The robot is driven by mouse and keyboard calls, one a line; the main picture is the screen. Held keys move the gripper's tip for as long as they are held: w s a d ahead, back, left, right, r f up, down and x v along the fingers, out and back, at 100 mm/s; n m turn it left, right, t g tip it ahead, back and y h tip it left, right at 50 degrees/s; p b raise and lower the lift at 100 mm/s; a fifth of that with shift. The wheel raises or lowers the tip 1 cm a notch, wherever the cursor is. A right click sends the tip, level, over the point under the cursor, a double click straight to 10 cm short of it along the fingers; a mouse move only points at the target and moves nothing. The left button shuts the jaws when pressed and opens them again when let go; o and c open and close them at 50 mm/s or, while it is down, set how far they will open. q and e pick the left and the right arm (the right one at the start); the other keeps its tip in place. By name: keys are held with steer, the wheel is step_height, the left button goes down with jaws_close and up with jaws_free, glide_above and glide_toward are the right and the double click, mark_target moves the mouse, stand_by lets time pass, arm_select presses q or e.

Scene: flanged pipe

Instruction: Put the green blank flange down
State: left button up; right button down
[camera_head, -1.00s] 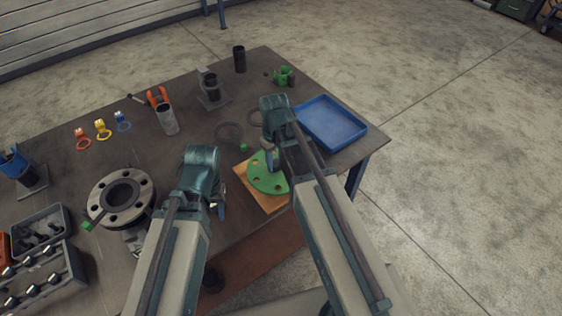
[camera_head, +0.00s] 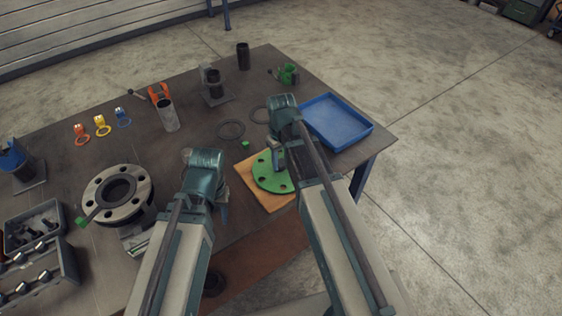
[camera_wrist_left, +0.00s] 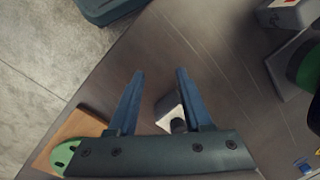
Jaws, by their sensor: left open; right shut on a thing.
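The green blank flange (camera_head: 266,181) is a flat disc with bolt holes. It is level over the wooden board (camera_head: 250,197) near the table's front edge and appears to rest on it. My right gripper (camera_head: 278,158) is above the disc and shut on it; the exact grip point is partly hidden by the arm. My left gripper (camera_head: 220,196) is open and empty, left of the board. In the left wrist view its open fingers (camera_wrist_left: 158,86) have nothing between them, and part of the green flange (camera_wrist_left: 64,154) and the board (camera_wrist_left: 82,126) shows at lower left.
The grey pipe flange (camera_head: 134,207) stands left of my left gripper. A blue tray (camera_head: 352,138) lies at the right table edge. Black rings (camera_head: 231,139), a grey cylinder (camera_head: 168,117) and green parts (camera_head: 288,74) are farther back. A bolt tray (camera_head: 34,228) is at lower left.

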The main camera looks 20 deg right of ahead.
mark_target(281, 162)
steer(key=shift+c, duration=2.4)
jaws_free()
step_height(281, 162, up, 12)
steer(key=p, duration=1.2)
arm_select(q)
step_height(281, 162, up, 12)
arm_select(e)
steer(key=s+a+h, duration=0.1)
steer(key=s+a, duration=0.9)
steer(key=s, duration=0.4)
steer(key=shift+s+a+r, duration=0.2)
steer(key=shift+a, duration=0.05)
arm_select(q)
step_height(281, 162, down, 2)
steer(key=shift+f+b, duration=0.1)
steer(key=shift+b, duration=0.85)
arm_select(e)
step_height(281, 162, down, 2)
steer(key=shift+f, duration=0.15)
